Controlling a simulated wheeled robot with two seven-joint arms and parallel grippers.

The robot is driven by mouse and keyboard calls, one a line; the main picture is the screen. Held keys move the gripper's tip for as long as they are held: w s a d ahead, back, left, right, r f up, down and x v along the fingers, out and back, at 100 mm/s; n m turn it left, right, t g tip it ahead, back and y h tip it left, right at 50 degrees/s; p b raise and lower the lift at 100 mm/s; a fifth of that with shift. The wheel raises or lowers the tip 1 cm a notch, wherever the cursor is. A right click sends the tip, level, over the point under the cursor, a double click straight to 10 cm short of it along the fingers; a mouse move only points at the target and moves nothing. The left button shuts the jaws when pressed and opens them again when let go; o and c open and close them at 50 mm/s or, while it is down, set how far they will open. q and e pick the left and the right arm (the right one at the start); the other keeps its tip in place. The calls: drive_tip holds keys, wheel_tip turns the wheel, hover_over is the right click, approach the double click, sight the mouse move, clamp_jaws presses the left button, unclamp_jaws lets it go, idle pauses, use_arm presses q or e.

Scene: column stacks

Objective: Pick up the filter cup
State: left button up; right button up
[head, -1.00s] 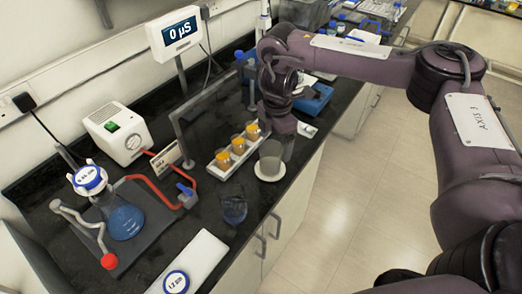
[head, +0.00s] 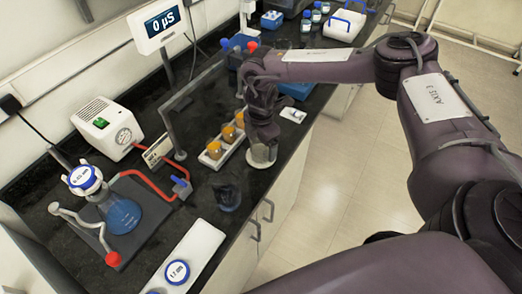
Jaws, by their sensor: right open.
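A pale, see-through cup (head: 263,153), which I take to be the filter cup, stands upright on a round white base (head: 262,165) near the front edge of the black bench. My right gripper (head: 264,139) is open and points down at the cup. It covers the cup's upper part, and I cannot tell whether the fingers touch it. My left gripper is not in view.
A white rack with three amber jars (head: 229,134) stands just left of the cup. A dark clear beaker (head: 228,194) stands nearer. A blue-liquid flask (head: 122,213) with a red hose (head: 151,184) stands at left. A white pump (head: 108,127) is by the wall.

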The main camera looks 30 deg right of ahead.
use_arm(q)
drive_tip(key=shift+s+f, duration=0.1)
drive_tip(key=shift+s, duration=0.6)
use_arm(e)
drive_tip(key=c, duration=1.1)
drive_tip(key=shift+r, duration=0.1)
